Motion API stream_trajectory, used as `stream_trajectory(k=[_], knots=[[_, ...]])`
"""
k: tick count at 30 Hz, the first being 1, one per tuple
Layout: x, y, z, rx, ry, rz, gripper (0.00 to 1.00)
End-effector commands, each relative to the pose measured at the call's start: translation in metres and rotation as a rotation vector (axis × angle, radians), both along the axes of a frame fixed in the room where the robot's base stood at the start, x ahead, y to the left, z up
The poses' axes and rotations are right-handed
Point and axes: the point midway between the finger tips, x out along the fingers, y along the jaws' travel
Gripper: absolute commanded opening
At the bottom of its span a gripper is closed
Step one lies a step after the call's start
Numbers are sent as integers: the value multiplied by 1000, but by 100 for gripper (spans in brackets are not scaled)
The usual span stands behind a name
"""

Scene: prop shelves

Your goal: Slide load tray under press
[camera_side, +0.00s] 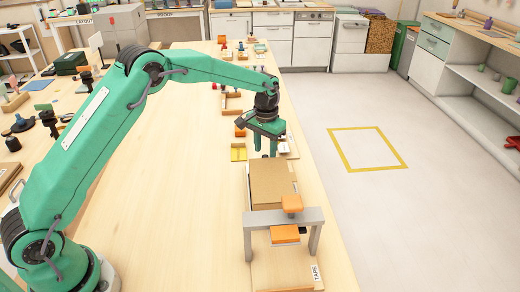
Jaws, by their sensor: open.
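The press is a grey bridge-shaped frame (262,217) near the front right edge of the table. An orange block (292,203) sits on top of it, and an orange plate (285,235) shows beneath its crossbar. A flat brown rectangular piece (270,180), which looks like the load tray, lies just behind the press. I cannot tell whether its front edge reaches under the crossbar. My gripper (265,151) points down at the far end of the brown piece. It is open, with nothing seen between its fingers. Whether the fingers touch the piece is unclear.
Small props line the table behind and at far left. The middle of the table (180,190) is clear.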

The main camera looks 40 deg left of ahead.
Motion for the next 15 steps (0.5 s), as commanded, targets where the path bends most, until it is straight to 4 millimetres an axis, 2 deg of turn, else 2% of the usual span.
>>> stream_trajectory(k=[6,15], knots=[[0,0,-18,0,1,0,41],[0,0,-22,0,0,0,41]])
